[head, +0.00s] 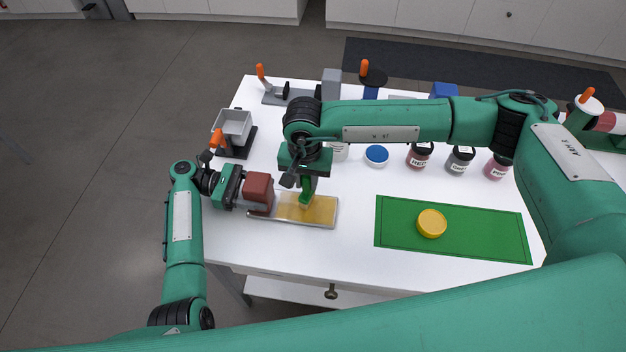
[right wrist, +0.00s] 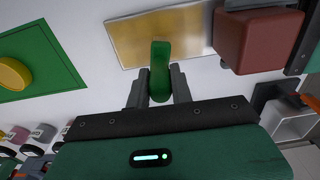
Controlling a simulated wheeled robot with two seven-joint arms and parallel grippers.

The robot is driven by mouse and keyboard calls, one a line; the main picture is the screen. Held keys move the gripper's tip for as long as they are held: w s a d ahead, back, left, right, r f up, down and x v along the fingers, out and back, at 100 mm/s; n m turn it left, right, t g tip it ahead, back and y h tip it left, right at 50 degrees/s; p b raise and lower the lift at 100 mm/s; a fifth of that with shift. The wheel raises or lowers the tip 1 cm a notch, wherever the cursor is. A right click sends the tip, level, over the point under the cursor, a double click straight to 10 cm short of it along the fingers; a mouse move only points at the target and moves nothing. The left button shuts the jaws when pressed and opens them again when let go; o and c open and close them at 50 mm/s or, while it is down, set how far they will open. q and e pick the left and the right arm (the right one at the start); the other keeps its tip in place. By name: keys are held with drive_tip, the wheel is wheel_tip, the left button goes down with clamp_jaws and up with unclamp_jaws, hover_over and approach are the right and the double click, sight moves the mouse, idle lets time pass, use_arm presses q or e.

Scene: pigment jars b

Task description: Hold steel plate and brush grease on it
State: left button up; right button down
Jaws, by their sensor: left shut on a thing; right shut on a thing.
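The steel plate (head: 325,217) lies flat near the table's front left, its upper face covered with a golden film; it also shows in the right wrist view (right wrist: 195,30). A reddish-brown block (head: 259,188) is at the plate's left end, and it also shows in the right wrist view (right wrist: 258,40). My left gripper (head: 243,191) is shut on this block; its fingertips are mostly hidden. My right gripper (right wrist: 158,85) is shut on the green brush (right wrist: 160,65). In the head view, the brush (head: 307,187) points down at the plate. Exact bristle contact is unclear.
A green mat (head: 480,235) with a yellow-lidded jar (head: 432,223) lies to the right. Behind stand a blue-lidded jar (head: 377,155) and several pigment jars (head: 459,161). A grey open box (head: 233,125) stands behind my left gripper. The white table (head: 345,245) is clear between plate and mat.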

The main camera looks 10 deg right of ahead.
use_arm(q)
drive_tip(key=shift+s+f, duration=0.1)
drive_tip(key=shift+f, duration=0.2)
use_arm(e)
drive_tip(key=shift+w+a, duration=1.15)
drive_tip(key=shift+a, duration=1.4)
drive_tip(key=shift+s+d+f, duration=0.1)
drive_tip(key=shift+s+d, duration=0.15)
drive_tip(key=shift+d, duration=0.65)
drive_tip(key=shift+s+d+r, duration=0.1)
drive_tip(key=shift+s+d, duration=0.2)
drive_tip(key=shift+d, duration=0.65)
drive_tip(key=shift+s+d+f, duration=0.1)
drive_tip(key=shift+s+d, duration=0.15)
drive_tip(key=shift+d, duration=0.65)
drive_tip(key=shift+s+a+r, duration=0.15)
drive_tip(key=shift+s+r, duration=0.3)
drive_tip(key=shift+r, duration=0.4)
drive_tip(key=shift+s+a+r, duration=0.15)
drive_tip(key=shift+s+r, duration=0.3)
drive_tip(key=shift+r, duration=0.4)
drive_tip(key=shift+s+a+r, duration=0.15)
drive_tip(key=shift+s+r, duration=0.3)
drive_tip(key=shift+r, duration=0.4)
